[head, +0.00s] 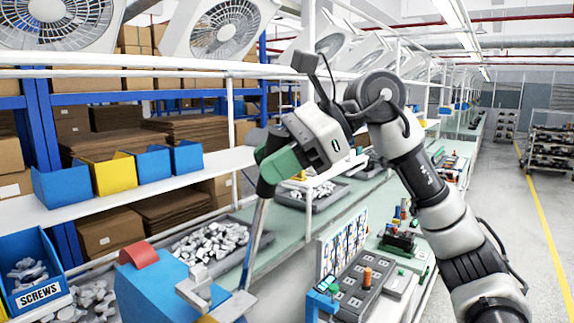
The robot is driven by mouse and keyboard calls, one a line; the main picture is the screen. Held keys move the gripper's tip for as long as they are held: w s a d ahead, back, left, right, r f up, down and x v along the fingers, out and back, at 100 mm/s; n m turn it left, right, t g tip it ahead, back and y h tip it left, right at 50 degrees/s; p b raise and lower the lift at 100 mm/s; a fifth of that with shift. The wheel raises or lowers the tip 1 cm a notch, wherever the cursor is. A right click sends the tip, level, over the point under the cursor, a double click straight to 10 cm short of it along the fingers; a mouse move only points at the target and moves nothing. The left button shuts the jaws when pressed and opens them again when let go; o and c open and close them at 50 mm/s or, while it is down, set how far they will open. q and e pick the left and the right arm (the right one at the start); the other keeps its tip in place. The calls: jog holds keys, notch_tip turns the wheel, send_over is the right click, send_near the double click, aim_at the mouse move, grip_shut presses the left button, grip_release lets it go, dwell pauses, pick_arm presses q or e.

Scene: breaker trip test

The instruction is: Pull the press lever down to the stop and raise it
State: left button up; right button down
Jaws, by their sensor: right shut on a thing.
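The press lever (256,232) is a grey metal rod in the lower middle of the head view. It stands raised, nearly upright, with its top leaning slightly right. A green and dark grip sits at its upper end. My right gripper (271,163) is shut on this grip, reaching in from the right; its fingers partly merge with the grip, so the exact contact is hard to see. The press (150,292) has a blue body with a red rounded part on top and grey metal parts by the lever's foot. Its lower part is cut off by the picture edge. My left gripper is not in view.
A tray of pale metal parts (212,243) lies behind the lever. A white shelf (130,190) with blue and yellow bins is at left. The green bench (345,200) runs back.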

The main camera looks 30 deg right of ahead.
jog(key=shift+w+a+r, duration=0.15)
jog(key=shift+w+a, duration=0.05)
jog(key=shift+w, duration=0.25)
jog(key=shift+w+a+g, duration=0.1)
jog(key=shift+w+g, duration=0.2)
jog(key=shift+w, duration=0.1)
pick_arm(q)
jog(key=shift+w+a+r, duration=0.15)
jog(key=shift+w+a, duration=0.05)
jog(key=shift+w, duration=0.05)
pick_arm(e)
jog(key=shift+w, duration=0.1)
jog(key=c, duration=0.8)
grip_release()
jog(key=shift+c, duration=0.2)
jog(key=shift+d+r, duration=0.25)
jog(key=shift+d, duration=0.1)
pick_arm(q)
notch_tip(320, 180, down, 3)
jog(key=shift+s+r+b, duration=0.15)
jog(key=shift+b, duration=1.1)
pick_arm(e)
jog(key=v, duration=1)
jog(key=shift+a, duration=0.2)
